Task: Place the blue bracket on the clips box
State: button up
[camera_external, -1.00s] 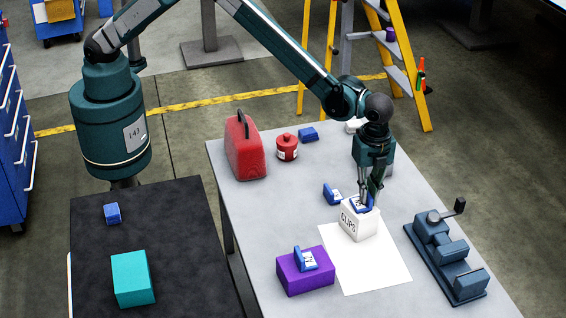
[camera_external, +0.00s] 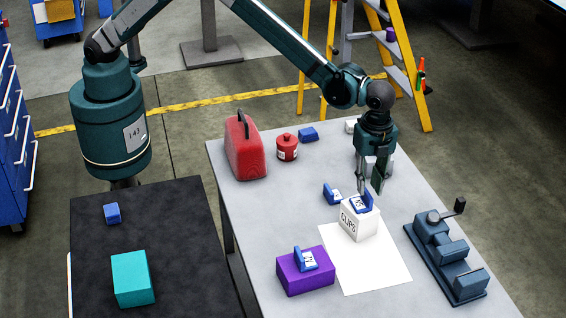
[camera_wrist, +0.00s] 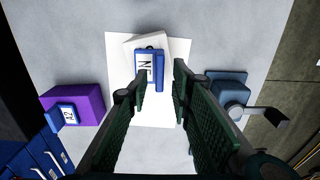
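The white clips box (camera_external: 357,224) stands on the white sheet on the grey table, and its top edge also shows in the wrist view (camera_wrist: 133,43). A blue bracket with a white label (camera_external: 361,203) rests on top of the box; in the wrist view this bracket (camera_wrist: 158,67) lies ahead of my fingertips. My gripper (camera_external: 370,186) is just above the bracket, with its fingers apart and nothing between them. In the wrist view my gripper (camera_wrist: 159,80) is open, with a clear gap between the two fingers.
A purple box (camera_external: 306,277) carries another blue bracket (camera_external: 306,259). Another blue bracket (camera_external: 332,194) is left of the clips box. A blue-grey vise (camera_external: 445,255) stands right. A red can (camera_external: 244,148) and small red canister (camera_external: 287,147) stand farther back. The front sheet (camera_external: 370,268) is clear.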

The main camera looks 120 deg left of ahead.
aim_at(366, 192)
notch_tip(366, 192, up, 8)
jog(key=shift+r, duration=0.25)
dwell(0.4)
jog(key=shift+r, duration=0.1)
jog(key=s+r+n+t, duration=0.2)
jog(key=s+r, duration=1)
jog(key=s, duration=0.3)
jog(key=s+r+n+t, duration=0.1)
jog(key=s+r+n, duration=0.1)
jog(key=s+r, duration=1.1)
jog(key=s+f+n+t, duration=0.2)
jog(key=s+f, duration=0.1)
jog(key=s, duration=1.3)
jog(key=s+f+n+t, duration=0.2)
jog(key=s+f+n, duration=0.1)
jog(key=s, duration=1.4)
jog(key=shift+s+a+f, duration=0.25)
jog(key=shift+a+f, duration=0.1)
jog(key=shift+a, duration=0.05)
